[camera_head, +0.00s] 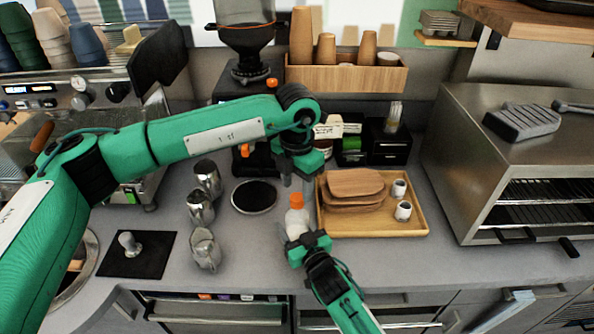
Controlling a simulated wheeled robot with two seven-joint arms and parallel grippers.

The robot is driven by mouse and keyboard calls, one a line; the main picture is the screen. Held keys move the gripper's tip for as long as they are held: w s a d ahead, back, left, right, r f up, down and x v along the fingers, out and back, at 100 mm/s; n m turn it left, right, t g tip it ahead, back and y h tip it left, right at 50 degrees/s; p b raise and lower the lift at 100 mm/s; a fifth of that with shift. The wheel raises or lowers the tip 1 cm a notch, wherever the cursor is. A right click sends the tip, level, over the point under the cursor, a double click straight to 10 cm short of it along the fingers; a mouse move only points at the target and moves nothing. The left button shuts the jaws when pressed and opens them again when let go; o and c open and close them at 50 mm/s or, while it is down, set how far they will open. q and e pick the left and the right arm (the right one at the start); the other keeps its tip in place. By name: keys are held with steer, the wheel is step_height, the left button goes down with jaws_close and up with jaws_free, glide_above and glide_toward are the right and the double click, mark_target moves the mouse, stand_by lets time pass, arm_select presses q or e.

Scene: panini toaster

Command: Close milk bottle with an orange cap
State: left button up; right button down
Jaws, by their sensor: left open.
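The white milk bottle (297,219) stands upright on the grey counter, left of the wooden tray. The orange cap (296,199) is on its top; I cannot tell how tightly it sits. My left gripper (298,180) points down just above the cap, open and with nothing visible between its fingers. My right gripper (303,236) comes from the front and is at the lower part of the bottle. Its body hides the bottle's base and the finger contact, so its grip is unclear.
A wooden tray (415,226) with boards and two small cups lies close on the right. Metal pitchers (201,207) and a round black disc (254,197) are on the left. A toaster oven (455,150) stands far right. The front counter strip right of my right arm is clear.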

mark_target(297, 197)
arm_select(q)
steer(key=shift+f, duration=1.65)
steer(key=c, duration=1)
steer(key=o, duration=1.1)
step_height(297, 197, up, 12)
